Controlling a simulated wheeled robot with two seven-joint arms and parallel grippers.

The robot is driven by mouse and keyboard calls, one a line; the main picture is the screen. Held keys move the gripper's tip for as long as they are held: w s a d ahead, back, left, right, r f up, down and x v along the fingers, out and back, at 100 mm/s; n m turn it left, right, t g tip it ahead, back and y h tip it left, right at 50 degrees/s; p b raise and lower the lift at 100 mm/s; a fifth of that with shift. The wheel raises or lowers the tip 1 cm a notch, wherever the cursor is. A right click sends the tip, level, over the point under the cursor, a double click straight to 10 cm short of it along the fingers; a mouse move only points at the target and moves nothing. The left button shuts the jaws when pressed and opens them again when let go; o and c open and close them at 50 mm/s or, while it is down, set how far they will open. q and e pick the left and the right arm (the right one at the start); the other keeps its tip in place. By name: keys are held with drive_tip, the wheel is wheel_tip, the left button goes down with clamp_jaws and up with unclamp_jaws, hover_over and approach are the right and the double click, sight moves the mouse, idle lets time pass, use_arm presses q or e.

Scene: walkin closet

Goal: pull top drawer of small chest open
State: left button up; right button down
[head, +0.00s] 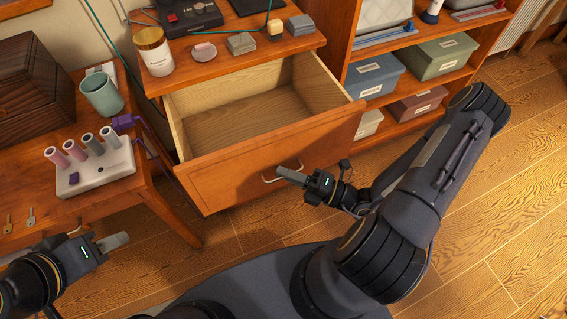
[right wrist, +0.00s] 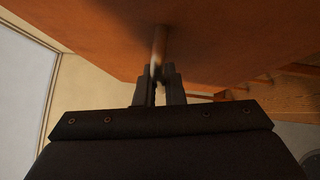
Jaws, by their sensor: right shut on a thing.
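The small chest (head: 300,45) stands in the upper middle of the head view. Its top drawer (head: 240,175) is pulled well out and its wooden inside is bare. A pale bar handle (head: 283,171) is on the drawer front. My right gripper (head: 291,175) is at that handle and shut on it. In the right wrist view the fingers (right wrist: 159,85) close around the handle (right wrist: 159,45), below the brown drawer front (right wrist: 230,40). My left gripper (head: 112,243) is at the lower left, away from the chest. Its fingers look close together, but I cannot tell whether they are shut.
On the chest top are a candle jar (head: 153,52), small blocks (head: 241,43) and a pink-topped tin (head: 203,51). A side table at left holds a mug (head: 101,93) and a spool rack (head: 95,168). Shelves with boxes (head: 373,75) stand at right. Floor in front is partly clear.

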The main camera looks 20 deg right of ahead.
drive_tip(key=shift+s, duration=0.15)
drive_tip(key=c, duration=1.5)
unclamp_jaws()
drive_tip(key=shift+c, duration=0.2)
drive_tip(key=v, duration=0.7)
drive_tip(key=shift+s+d, duration=0.3)
